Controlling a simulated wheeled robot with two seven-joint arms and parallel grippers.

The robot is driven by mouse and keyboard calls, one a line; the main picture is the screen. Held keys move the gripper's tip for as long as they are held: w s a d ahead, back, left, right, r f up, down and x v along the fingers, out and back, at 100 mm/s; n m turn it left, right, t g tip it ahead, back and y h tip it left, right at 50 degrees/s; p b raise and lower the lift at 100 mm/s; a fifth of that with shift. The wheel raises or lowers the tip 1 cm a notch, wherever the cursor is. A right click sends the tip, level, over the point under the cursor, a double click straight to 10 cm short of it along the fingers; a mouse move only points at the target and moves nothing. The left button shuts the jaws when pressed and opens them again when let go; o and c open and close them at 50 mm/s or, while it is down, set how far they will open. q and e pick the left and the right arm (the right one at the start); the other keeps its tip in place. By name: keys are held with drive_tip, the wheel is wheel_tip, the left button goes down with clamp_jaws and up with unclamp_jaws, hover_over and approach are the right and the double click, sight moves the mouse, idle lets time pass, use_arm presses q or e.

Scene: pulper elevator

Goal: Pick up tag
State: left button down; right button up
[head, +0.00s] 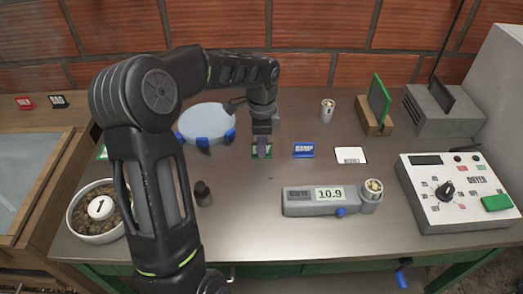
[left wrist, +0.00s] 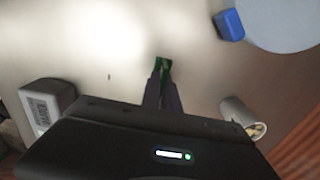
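A small green tag (head: 254,154) stands near the middle of the steel table. My left gripper (head: 262,152) reaches down to it from above, and its fingers cover the tag's middle. In the left wrist view the fingers (left wrist: 162,76) are close together with the green tag (left wrist: 165,63) at their tips, so the gripper looks shut on it. Whether the tag is clear of the table I cannot tell. A blue tag (head: 303,150) stands just to the right, and a white tag (head: 350,155) lies beyond it. My right gripper is not in view.
A round pale dish with blue clips (head: 203,123) is left of the gripper. A grey meter reading 10.9 (head: 310,203) lies in front, with a dark bottle (head: 203,194) to its left. A bowl of beans (head: 80,217) and a dryer control box (head: 460,195) stand at the sides.

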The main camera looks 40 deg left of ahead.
use_arm(q)
wheel_tip(320, 180, up, 10)
drive_tip(key=p, duration=0.8)
idle(0.3)
drive_tip(key=shift+w+d, duration=0.1)
drive_tip(key=shift+d, duration=0.15)
drive_tip(key=w+d+f+n, duration=0.1)
drive_tip(key=w+d+n, duration=0.1)
drive_tip(key=d+n, duration=0.3)
drive_tip(key=w+d+f+n, duration=0.1)
drive_tip(key=d+n, duration=0.4)
drive_tip(key=d, duration=0.6)
drive_tip(key=shift+w+d+n, duration=0.3)
drive_tip(key=shift+w+d, duration=0.1)
